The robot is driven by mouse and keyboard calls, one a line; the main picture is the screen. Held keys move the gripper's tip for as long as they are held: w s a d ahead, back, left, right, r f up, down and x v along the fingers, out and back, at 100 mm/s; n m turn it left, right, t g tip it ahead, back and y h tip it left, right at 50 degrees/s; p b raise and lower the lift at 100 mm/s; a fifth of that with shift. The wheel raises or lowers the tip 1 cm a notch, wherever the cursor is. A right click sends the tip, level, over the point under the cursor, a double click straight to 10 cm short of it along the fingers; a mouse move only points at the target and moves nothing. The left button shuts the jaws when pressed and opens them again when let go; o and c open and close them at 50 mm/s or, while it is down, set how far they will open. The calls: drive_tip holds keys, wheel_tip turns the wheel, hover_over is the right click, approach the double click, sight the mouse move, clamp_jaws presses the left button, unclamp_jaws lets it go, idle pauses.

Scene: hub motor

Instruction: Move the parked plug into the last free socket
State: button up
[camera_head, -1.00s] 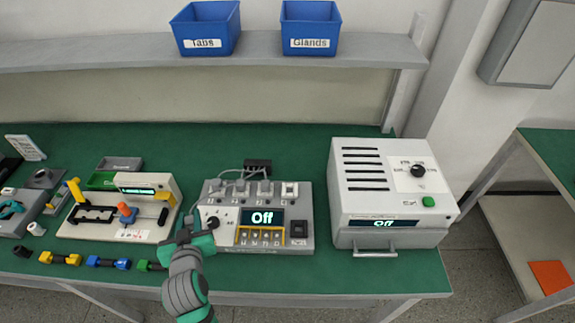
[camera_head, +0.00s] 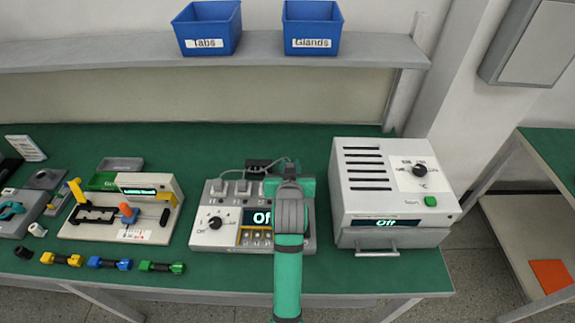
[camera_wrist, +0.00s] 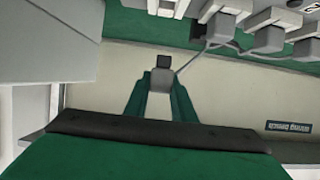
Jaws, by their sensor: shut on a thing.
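The grey tester (camera_head: 212,239) stands on the green bench, its screen partly hidden by my arm. Several grey plugs (camera_head: 240,188) sit in a row along its back; they also show at the upper right of the wrist view (camera_wrist: 265,40). My gripper (camera_head: 286,172) is over the right end of that row and hides what is below it. In the wrist view my gripper (camera_wrist: 161,82) is shut on a dark grey plug (camera_wrist: 163,62), with a cable running from it. A pale socket block (camera_wrist: 166,7) shows at the top edge of the wrist view, apart from the held plug.
A white oven-like box (camera_head: 390,205) stands close to the right of the tester. To the left are a cream fixture (camera_head: 125,212) and yellow, blue and green connectors (camera_head: 108,263). A black cable block (camera_head: 258,165) lies behind the tester. A shelf with blue bins (camera_head: 312,27) is above.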

drive_tip(key=shift+d, duration=0.3)
drive_tip(key=shift+w+f, duration=0.1)
drive_tip(key=shift+f, duration=2.75)
drive_tip(key=shift+f, duration=1.25)
drive_tip(key=o, duration=1.1)
drive_tip(key=shift+w, duration=0.1)
drive_tip(key=shift+c, duration=0.2)
drive_tip(key=shift+o, duration=0.4)
drive_tip(key=shift+a, duration=0.15)
drive_tip(key=shift+s+d, duration=0.2)
